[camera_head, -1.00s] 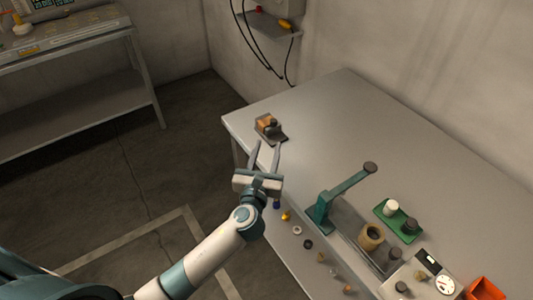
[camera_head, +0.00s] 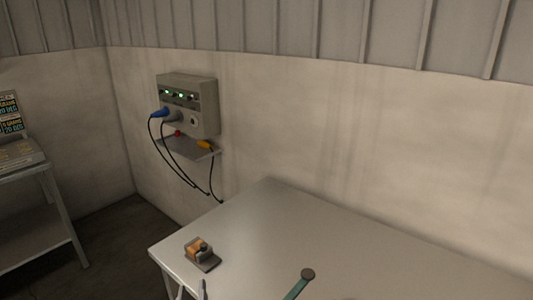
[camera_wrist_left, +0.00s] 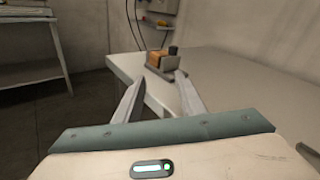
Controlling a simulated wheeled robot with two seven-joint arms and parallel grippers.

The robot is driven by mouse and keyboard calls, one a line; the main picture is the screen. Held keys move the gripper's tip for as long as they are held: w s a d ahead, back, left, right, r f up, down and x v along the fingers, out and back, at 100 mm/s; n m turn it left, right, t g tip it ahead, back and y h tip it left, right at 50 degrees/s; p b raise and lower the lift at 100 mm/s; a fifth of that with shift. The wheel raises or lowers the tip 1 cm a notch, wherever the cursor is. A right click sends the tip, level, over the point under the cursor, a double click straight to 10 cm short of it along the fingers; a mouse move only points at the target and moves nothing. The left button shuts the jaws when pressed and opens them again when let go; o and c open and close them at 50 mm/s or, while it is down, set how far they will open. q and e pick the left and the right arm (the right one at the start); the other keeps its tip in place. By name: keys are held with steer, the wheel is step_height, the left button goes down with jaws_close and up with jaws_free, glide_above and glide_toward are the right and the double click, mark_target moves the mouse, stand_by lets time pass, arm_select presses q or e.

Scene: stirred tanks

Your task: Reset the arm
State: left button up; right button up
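My left gripper (camera_head: 191,292) shows only by its fingertips at the bottom edge of the head view. In the left wrist view its two fingers (camera_wrist_left: 158,92) are spread apart with nothing between them. Beyond them, near the table corner, sits a small dark holder with an orange-brown block (camera_head: 197,248); it also shows in the left wrist view (camera_wrist_left: 160,61). The fingers are apart from it. My left arm is below the head view.
The grey table (camera_head: 262,215) is mostly bare here. A wall box (camera_head: 190,105) with cables hangs above a small shelf (camera_head: 187,148). Another bench (camera_head: 38,200) stands at the left.

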arm_select(q)
steer(key=s+a+f+n+g, duration=0.2)
steer(key=s+f+n+g, duration=0.25)
steer(key=s+n, duration=0.45)
steer(key=s+a+f+n+g, duration=0.3)
steer(key=s+f+n, duration=0.3)
steer(key=s+n, duration=0.2)
steer(key=s+d+f+n+g+h, duration=0.25)
steer(key=s+n+g, duration=0.25)
steer(key=s+n, duration=0.95)
steer(key=s+d+f+m+g, duration=0.1)
steer(key=s+f+m+g, duration=0.2)
steer(key=f, duration=2.4)
steer(key=s+a+f, duration=0.3)
steer(key=s+f, duration=1.6)
steer(key=shift+s+f+h+b, duration=0.2)
steer(key=shift+s+h+b, duration=0.1)
steer(key=shift+h, duration=0.05)
